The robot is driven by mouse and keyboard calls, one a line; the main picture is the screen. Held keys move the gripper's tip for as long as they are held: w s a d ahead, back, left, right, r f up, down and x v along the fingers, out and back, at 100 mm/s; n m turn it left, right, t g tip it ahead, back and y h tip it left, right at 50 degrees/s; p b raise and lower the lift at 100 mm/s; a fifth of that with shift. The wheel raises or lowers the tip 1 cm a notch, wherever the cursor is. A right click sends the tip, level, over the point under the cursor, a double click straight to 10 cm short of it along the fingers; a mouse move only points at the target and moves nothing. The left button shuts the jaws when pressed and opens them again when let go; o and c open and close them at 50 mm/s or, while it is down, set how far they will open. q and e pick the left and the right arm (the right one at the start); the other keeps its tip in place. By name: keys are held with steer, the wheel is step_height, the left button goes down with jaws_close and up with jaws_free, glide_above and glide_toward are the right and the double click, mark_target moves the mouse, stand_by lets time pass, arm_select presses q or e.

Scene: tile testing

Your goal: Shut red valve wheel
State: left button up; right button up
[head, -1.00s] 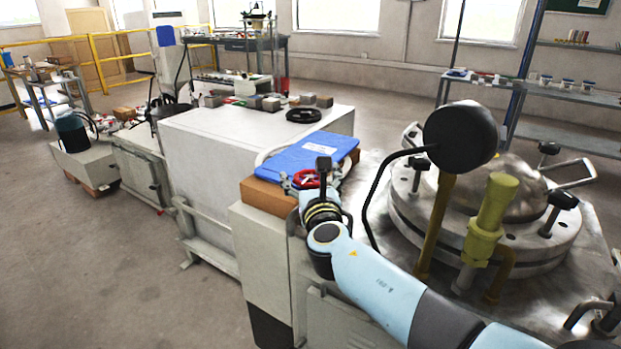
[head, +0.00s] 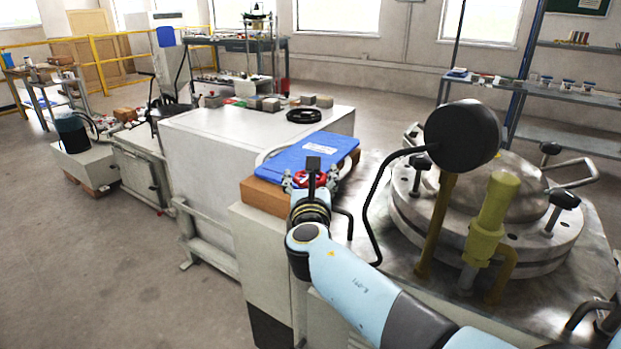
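The red valve wheel (head: 323,179) shows only in part, at the front edge of the blue case and brown block. My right arm comes in from the lower right, and its wrist and black wrist-mounted part cover the middle of the wheel. My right gripper (head: 311,181) is at the wheel, with small grey metal parts showing on either side. Its fingertips are mostly hidden behind the wrist, so I cannot tell whether they touch the wheel or how far apart they are. My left gripper is not in view.
A blue case (head: 308,152) lies on a brown block (head: 265,196) just behind the wheel. A round metal vessel lid (head: 515,195), a yellow-green valve (head: 488,220) and a black round-headed part (head: 462,135) stand to the right. A white cabinet (head: 215,150) is at left.

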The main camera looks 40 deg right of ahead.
steer(key=o, duration=0.3)
steer(key=shift+s+a, duration=0.1)
steer(key=v, duration=0.7)
steer(key=shift+s, duration=0.2)
